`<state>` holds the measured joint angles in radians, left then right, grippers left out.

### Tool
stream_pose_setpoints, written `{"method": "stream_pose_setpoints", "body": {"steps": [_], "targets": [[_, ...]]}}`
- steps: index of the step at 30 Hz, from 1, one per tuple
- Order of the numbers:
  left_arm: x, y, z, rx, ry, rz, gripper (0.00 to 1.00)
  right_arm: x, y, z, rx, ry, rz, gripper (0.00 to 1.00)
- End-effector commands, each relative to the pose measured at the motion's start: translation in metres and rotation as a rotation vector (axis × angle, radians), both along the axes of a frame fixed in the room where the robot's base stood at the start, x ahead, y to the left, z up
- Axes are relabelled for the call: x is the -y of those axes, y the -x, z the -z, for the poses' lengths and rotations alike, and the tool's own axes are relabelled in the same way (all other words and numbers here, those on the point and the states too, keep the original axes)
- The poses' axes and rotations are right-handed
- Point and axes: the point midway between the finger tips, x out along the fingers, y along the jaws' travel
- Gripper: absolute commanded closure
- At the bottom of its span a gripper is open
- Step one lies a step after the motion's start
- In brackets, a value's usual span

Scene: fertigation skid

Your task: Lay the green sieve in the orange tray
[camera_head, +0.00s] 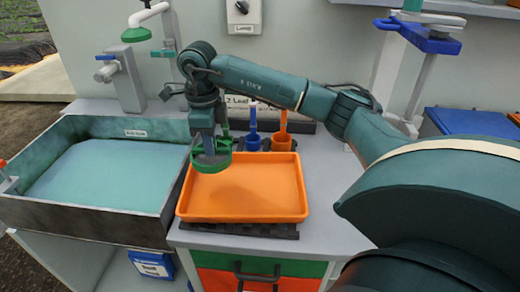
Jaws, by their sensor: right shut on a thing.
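The green sieve (212,164) is a round green ring with a greyish mesh, in the head view at the back left of the orange tray. My right gripper (208,146) points down and is shut on the sieve. The sieve appears above the tray's left rear part; I cannot tell how large the gap is. The orange tray (255,195) is shallow, rectangular and looks empty, and stands on a dark mat on the grey worktop. My fingertips are partly hidden. My left gripper is out of view.
A basin with blue-green liquid (100,172) adjoins the tray's left side. A blue cup (253,142) and an orange cup (281,142) with upright handles stand behind the tray. Bare worktop (330,180) lies to its right, under my arm. A blue bin (472,122) is at far right.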

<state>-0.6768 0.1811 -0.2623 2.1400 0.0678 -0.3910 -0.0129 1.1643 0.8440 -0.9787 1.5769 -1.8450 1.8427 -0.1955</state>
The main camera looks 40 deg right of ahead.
Motion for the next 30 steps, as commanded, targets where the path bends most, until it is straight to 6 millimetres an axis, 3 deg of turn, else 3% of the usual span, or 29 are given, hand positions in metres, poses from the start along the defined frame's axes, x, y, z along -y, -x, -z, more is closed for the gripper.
{"method": "stream_pose_setpoints", "body": {"steps": [4, 12, 19, 24, 30], "targets": [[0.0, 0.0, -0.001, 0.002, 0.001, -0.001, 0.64, 0.0, -0.001, 0.006, -0.003, 0.001, 0.011, 1.0], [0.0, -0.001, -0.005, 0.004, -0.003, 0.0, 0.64, 0.0, 0.0, 0.053, -0.004, 0.001, 0.011, 1.0], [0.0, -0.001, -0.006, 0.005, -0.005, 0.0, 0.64, 0.0, -0.001, 0.072, -0.002, -0.001, 0.012, 1.0], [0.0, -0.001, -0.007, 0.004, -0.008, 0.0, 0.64, 0.0, 0.0, 0.096, -0.004, 0.001, 0.011, 1.0], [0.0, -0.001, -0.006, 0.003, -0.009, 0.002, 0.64, 0.0, -0.001, 0.1, 0.001, 0.001, 0.011, 1.0]]}}
